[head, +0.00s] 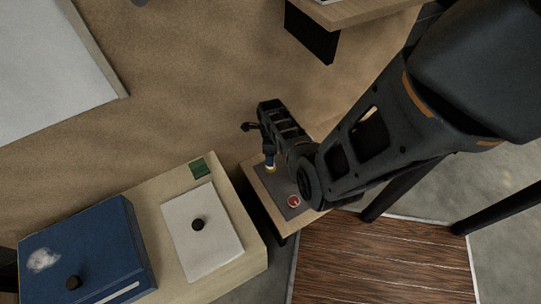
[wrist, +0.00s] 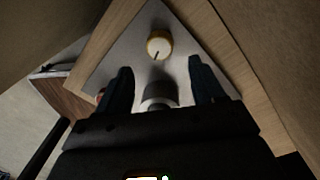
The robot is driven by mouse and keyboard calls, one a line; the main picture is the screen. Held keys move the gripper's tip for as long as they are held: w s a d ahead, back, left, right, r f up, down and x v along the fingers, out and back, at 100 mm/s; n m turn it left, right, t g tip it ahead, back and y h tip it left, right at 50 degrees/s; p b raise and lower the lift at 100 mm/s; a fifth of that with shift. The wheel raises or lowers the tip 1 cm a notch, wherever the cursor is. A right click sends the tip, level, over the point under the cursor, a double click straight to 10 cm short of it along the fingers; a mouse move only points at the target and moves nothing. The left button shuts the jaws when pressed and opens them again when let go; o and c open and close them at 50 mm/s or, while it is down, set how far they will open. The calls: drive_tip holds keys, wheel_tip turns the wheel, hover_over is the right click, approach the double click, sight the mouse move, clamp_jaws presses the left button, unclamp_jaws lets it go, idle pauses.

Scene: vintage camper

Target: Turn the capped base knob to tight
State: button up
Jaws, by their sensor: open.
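A round cream-and-amber knob (wrist: 159,44) with a dark pointer line on its top stands on a grey plate (wrist: 183,40) in the wrist view. In the head view the knob (head: 271,170) shows as a small amber spot at my fingertips. My gripper (wrist: 160,68) is open, its two dark fingers spread to either side below the knob in the picture; they do not visibly touch it. My gripper (head: 269,160) points down in the head view.
A red round dial (head: 293,201) sits on the same small wooden stand (head: 265,196), close to my arm. Left of it is a cream cabinet (head: 258,258) with a white black-knobbed panel (head: 205,245), a green card (head: 199,169) and a blue box (head: 85,250).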

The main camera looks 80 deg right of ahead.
drive_tip(key=shift+r, duration=0.4)
